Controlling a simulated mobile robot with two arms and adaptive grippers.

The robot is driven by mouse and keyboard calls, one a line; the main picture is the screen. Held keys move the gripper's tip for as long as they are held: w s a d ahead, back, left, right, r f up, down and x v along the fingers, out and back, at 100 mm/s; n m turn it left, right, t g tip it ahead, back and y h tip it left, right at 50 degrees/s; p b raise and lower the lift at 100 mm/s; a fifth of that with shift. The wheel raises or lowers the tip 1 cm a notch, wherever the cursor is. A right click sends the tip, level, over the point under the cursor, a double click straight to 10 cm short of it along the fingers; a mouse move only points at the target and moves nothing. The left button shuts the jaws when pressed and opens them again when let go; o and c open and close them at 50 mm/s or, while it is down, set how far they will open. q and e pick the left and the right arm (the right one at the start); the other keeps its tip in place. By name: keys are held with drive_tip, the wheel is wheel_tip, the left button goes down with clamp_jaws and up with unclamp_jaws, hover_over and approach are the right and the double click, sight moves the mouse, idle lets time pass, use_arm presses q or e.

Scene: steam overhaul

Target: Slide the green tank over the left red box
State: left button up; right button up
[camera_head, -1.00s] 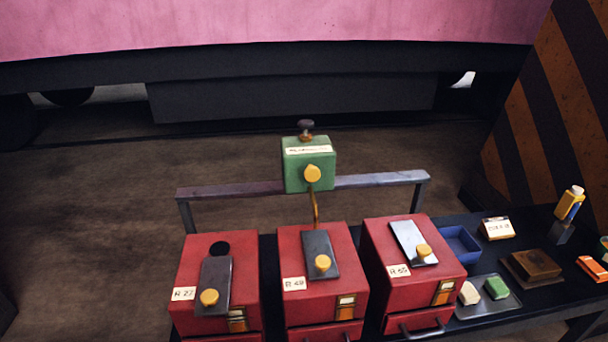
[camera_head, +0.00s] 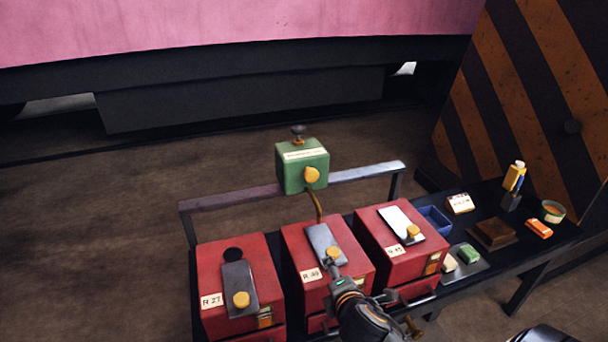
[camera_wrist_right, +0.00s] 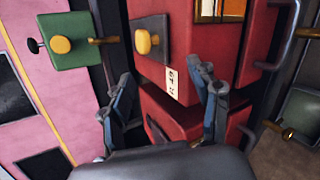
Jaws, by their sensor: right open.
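The green tank (camera_head: 302,168) with a yellow knob sits on the grey rail (camera_head: 240,198), behind the middle red box (camera_head: 338,281). A brass pipe hangs from it towards that box. The left red box (camera_head: 223,285), labelled R 27, has a dark hole on top beside its dark plate with a yellow knob. My right gripper (camera_head: 367,288) is open and empty at the front of the middle box. In the right wrist view its spread fingers (camera_wrist_right: 162,76) face that box, and the green tank (camera_wrist_right: 75,42) is at upper left. My left gripper is not in view.
The right red box (camera_head: 398,246) stands beside the middle one. Farther right, the dark bench (camera_head: 510,262) carries a blue tray (camera_head: 434,220), a brown block (camera_head: 493,234) and small items. The rail left of the tank is clear.

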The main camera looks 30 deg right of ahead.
sight(312, 177)
drive_tip(key=w+d+r+n+t, duration=0.1)
drive_tip(key=w+r+n, duration=0.1)
drive_tip(key=n, duration=0.1)
drive_tip(key=w+d+r+n+t, duration=0.1)
drive_tip(key=w+d+r+n, duration=0.1)
drive_tip(key=w+n, duration=0.1)
drive_tip(key=w+d+r+n+t, duration=0.2)
drive_tip(key=n, duration=0.1)
drive_tip(key=shift+w+r, duration=0.25)
drive_tip(key=shift+r, duration=0.05)
drive_tip(key=w+d+r+n, duration=0.1)
drive_tip(key=w+n, duration=0.1)
drive_tip(key=w, duration=0.3)
drive_tip(key=w+d+r+n+t+p, duration=0.1)
drive_tip(key=w+r+n, duration=0.1)
drive_tip(key=w, duration=0.4)
drive_tip(key=w+d+r+n+t+y, duration=0.1)
drive_tip(key=w+d+n, duration=0.1)
drive_tip(key=w, duration=0.4)
drive_tip(key=shift+d+r+n, duration=0.1)
drive_tip(key=shift+r+n, duration=0.1)
drive_tip(key=shift+n, duration=0.5)
drive_tip(key=shift+c, duration=0.2)
clamp_jaws()
